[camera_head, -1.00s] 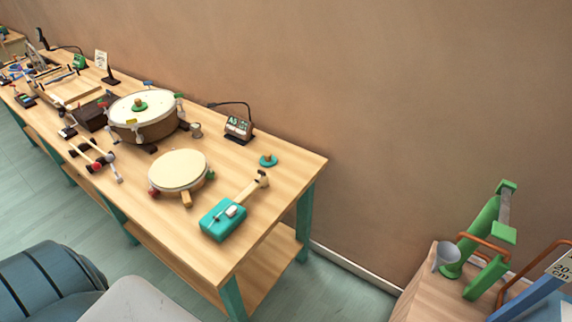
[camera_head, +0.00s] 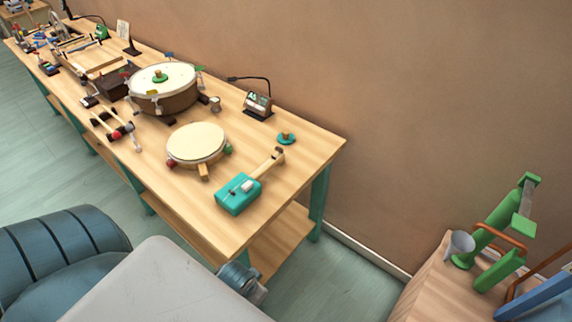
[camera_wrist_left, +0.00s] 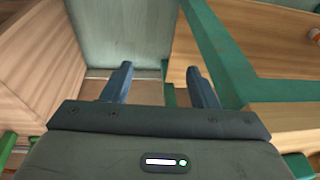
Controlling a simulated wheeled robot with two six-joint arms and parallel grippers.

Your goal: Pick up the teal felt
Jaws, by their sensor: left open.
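A small teal disc with a brown knob (camera_head: 286,138), which looks like the teal felt, lies flat on the wooden bench near its right back edge. The felt is not in that view. My right gripper is not in view.
A frame drum (camera_head: 196,143) and a larger drum (camera_head: 163,93) with a green disc on top stand left of the felt. A lamp stand (camera_head: 258,104) is behind it. A wooden cabinet (camera_head: 440,278) with green tools stands at right.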

